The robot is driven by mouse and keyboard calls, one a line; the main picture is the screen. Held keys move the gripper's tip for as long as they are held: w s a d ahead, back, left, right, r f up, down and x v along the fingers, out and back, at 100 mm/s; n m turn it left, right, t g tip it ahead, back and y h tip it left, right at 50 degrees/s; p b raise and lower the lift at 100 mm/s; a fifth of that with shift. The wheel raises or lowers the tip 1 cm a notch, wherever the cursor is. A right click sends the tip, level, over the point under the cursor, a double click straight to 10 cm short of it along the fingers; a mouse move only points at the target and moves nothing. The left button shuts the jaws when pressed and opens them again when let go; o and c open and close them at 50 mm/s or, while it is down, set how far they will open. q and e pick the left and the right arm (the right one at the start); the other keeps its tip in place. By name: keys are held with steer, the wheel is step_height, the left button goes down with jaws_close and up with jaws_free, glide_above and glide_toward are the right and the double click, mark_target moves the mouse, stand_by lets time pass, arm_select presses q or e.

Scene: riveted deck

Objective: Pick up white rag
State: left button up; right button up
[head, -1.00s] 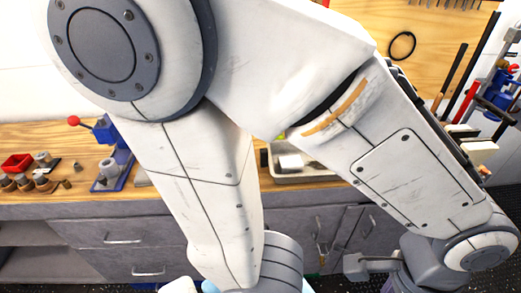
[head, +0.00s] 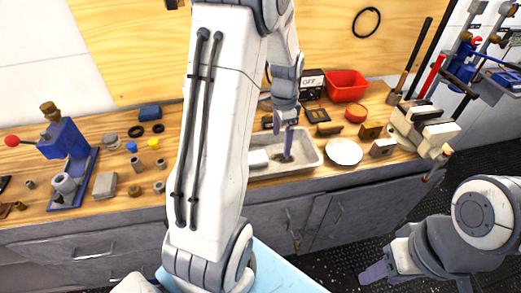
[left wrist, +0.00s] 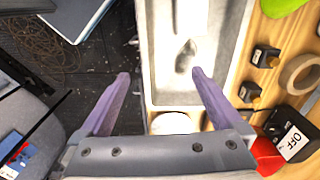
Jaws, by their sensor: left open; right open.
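A white folded piece that looks like the white rag (head: 258,158) lies at the left end of a shallow grey tray (head: 312,160) on the wooden bench; my left arm partly covers it. In the left wrist view, a pale patch at the tray's far end (left wrist: 178,14) may be the same rag. My left gripper (head: 286,138) is open and empty, pointing down over the tray, to the right of the rag. Its two purple fingers (left wrist: 160,73) stand apart in the left wrist view. My right gripper (head: 376,270) is open, low at the right, away from the bench.
A white round dish (head: 343,151) stands right of the tray. A red bin (head: 346,86) and a box marked OFF (head: 311,83) are behind it. A blue vise-like tool (head: 66,150) and several small parts are at the left. Dark floor lies in front.

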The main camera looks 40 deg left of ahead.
arm_select(q)
steer(key=a+f, duration=0.2)
steer(key=a, duration=0.6)
steer(key=p, duration=0.1)
glide_above(257, 156)
step_height(257, 156, down, 5)
steer(key=shift+s, duration=0.1)
steer(key=f, duration=0.1)
steer(key=f+p, duration=0.1)
steer(key=f, duration=0.1)
steer(key=f+p, duration=0.1)
steer(key=shift+s+a+f, duration=0.1)
steer(key=shift+s+f, duration=0.15)
steer(key=shift+f, duration=0.6)
steer(key=c, duration=1.3)
